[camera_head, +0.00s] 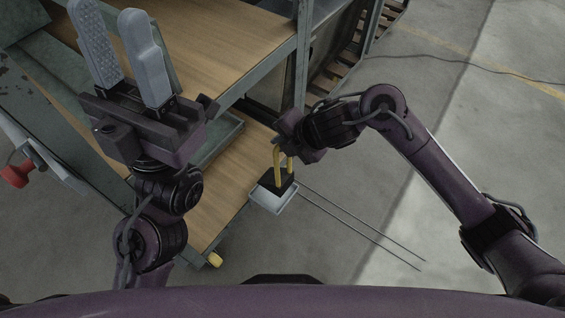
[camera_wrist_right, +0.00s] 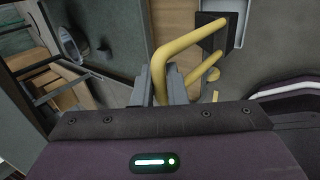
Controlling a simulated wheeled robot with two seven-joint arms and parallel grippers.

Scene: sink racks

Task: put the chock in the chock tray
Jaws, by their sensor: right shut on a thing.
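The chock is a black block (camera_head: 275,182) with a bent yellow handle (camera_head: 279,160). My right gripper (camera_head: 286,148) is shut on the yellow handle, with the block below it. In the right wrist view the handle (camera_wrist_right: 185,45) passes between my grey fingers (camera_wrist_right: 163,84), and the black block (camera_wrist_right: 210,32) is at the top. A small pale tray (camera_head: 271,201), likely the chock tray, is right under the block. I cannot tell whether the block touches the tray. My left gripper (camera_head: 112,20) is open and empty, its two grey fingers apart, above the shelf.
A metal rack with wooden shelves (camera_head: 215,198) stands close to the left of the tray; its post (camera_head: 303,50) rises behind my right gripper. Two thin rods (camera_head: 360,225) run right from the tray. Open concrete floor (camera_head: 430,180) lies right. A red knob (camera_head: 17,174) is far left.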

